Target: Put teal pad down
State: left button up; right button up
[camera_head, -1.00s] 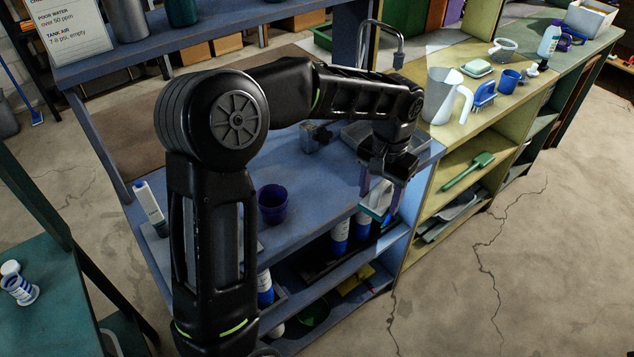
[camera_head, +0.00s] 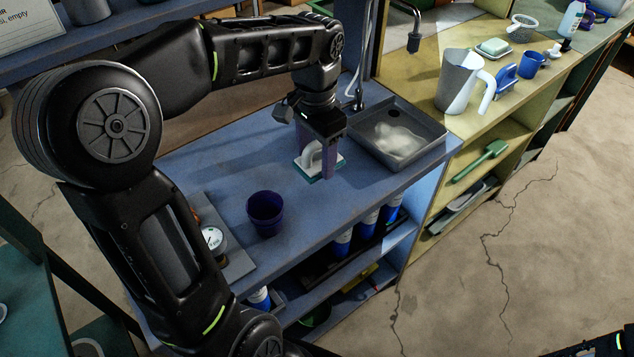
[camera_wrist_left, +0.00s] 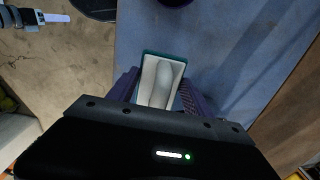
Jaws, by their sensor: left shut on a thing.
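The teal pad (camera_head: 309,172) has a white top with a raised white handle and a teal underside. It is at or just above the blue bench top, left of the grey sink; I cannot tell whether it touches. My left gripper (camera_head: 320,160) points down with its purple fingers shut on the pad's white handle. In the left wrist view the pad (camera_wrist_left: 150,70) sits between the two fingers (camera_wrist_left: 163,88), its teal rim showing at the far edge. My right gripper is not clearly in view; only a dark piece of my body shows at the lower right corner.
The grey sink (camera_head: 424,148) with white foamy stuff lies to the right of the pad. A dark purple cup (camera_head: 266,214) stands to the left front. A grey tray with a gauge (camera_head: 213,238) is further left. Bare bench (camera_head: 345,195) lies around the pad.

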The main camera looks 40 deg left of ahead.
aim_at(316, 160)
pick_arm(q)
notch_tip(316, 160, down, 4)
jog(key=shift+f, duration=0.1)
jog(key=shift+f+p, duration=0.3)
jog(key=shift+f, duration=1.5)
jog(key=shift+f, duration=0.2)
jog(key=o, duration=1.4)
jog(key=shift+r, duration=0.1)
notch_tip(316, 160, up, 12)
jog(key=shift+r, duration=0.1)
